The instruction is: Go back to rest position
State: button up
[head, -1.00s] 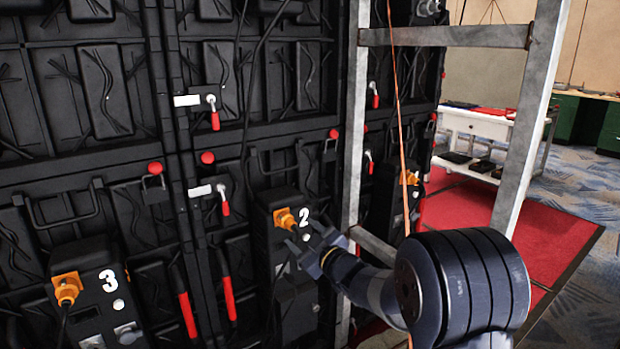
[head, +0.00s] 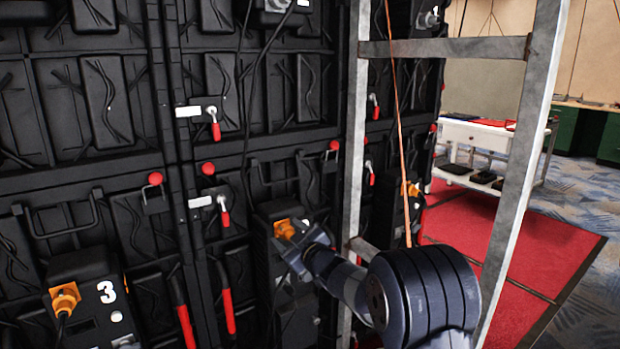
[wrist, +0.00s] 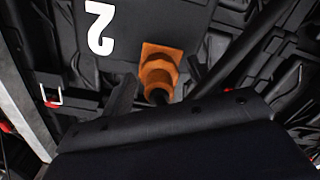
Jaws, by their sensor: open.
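My gripper (head: 298,252) is open in front of the black box marked 2, at the lower middle of the head view. An orange plug (head: 287,228) sits in this box, just behind and above the gripper. In the wrist view the orange plug (wrist: 158,72) is upper centre, with a black cable running down from it, partly hidden by my wrist. The white 2 (wrist: 100,27) shows there at upper left, but my gripper covers it in the head view. I cannot tell whether the fingers touch the plug or its cable.
A grey metal ladder-like frame (head: 445,47) stands right of the gripper, close to my arm. An orange cord (head: 397,115) hangs inside it. Another box marked 3 (head: 85,300) is at lower left. A white table (head: 480,132) stands behind on the right, past a red mat (head: 530,235).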

jog(key=p+v, duration=0.1)
jog(key=v, duration=1)
jog(key=b+x, duration=0.1)
jog(key=x, duration=1)
jog(key=shift+w+a, duration=0.1)
jog(key=shift+r+m+p, duration=0.25)
jog(key=shift+m+p, duration=0.75)
jog(key=shift+p, duration=0.15)
jog(key=m+p, duration=0.2)
jog(key=shift+m+p, duration=0.3)
jog(key=shift+m, duration=0.1)
jog(key=m+p, duration=0.4)
jog(key=shift+d, duration=0.2)
jog(key=v, duration=1.1)
jog(key=shift+f, duration=0.25)
